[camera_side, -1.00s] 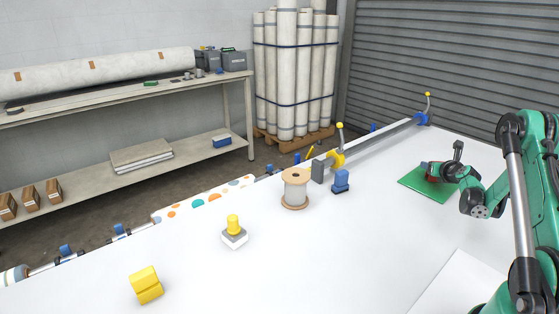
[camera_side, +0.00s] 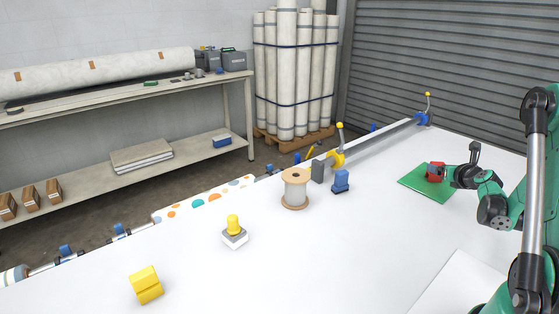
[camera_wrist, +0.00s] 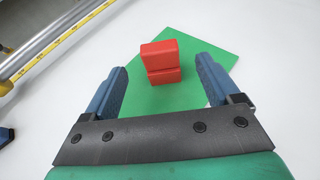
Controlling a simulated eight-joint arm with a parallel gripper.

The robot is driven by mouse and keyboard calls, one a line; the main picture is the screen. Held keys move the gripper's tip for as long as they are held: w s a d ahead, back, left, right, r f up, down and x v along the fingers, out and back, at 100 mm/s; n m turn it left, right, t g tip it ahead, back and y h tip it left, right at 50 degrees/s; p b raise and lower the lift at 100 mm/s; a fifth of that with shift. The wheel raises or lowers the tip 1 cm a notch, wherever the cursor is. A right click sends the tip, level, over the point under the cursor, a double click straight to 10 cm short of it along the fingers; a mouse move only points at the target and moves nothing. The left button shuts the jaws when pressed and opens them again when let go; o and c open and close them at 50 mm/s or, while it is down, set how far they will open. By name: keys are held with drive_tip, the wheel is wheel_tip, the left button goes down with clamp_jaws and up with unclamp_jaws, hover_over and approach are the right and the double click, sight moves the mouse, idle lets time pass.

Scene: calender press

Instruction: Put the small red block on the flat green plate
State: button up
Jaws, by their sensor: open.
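The small red block (camera_side: 435,170) stands on the flat green plate (camera_side: 421,185) on the right part of the white table. In the wrist view the red block (camera_wrist: 161,62) stands on the green plate (camera_wrist: 200,52), ahead of my fingertips and between their lines. My gripper (camera_side: 452,176) is just to the right of the block in the side view. It is open and empty; in the wrist view the two blue fingers of my gripper (camera_wrist: 161,72) are wide apart, with clear space between each finger and the block.
A wooden spool (camera_side: 295,188), a blue piece (camera_side: 341,181), a yellow-topped button (camera_side: 234,230) and a yellow block (camera_side: 146,285) stand on the table to the left. A metal rail with a ruler (camera_wrist: 62,40) runs along the far edge. The table's middle is clear.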

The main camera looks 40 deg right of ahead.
drive_tip(key=w+a+r+n+y, duration=0.3)
drive_tip(key=w+a+r+n, duration=0.15)
drive_tip(key=a+n, duration=0.6)
drive_tip(key=w+a+r+n+y, duration=0.4)
drive_tip(key=w+a+n, duration=0.2)
drive_tip(key=a+n, duration=0.45)
drive_tip(key=s+a+n+g+y, duration=0.1)
drive_tip(key=s+a+n, duration=0.3)
drive_tip(key=a+n, duration=0.5)
drive_tip(key=s+a+r+n+g+y, duration=0.1)
drive_tip(key=s+a+n, duration=0.3)
drive_tip(key=a+n, duration=0.5)
drive_tip(key=n, duration=0.6)
drive_tip(key=shift+s, duration=0.25)
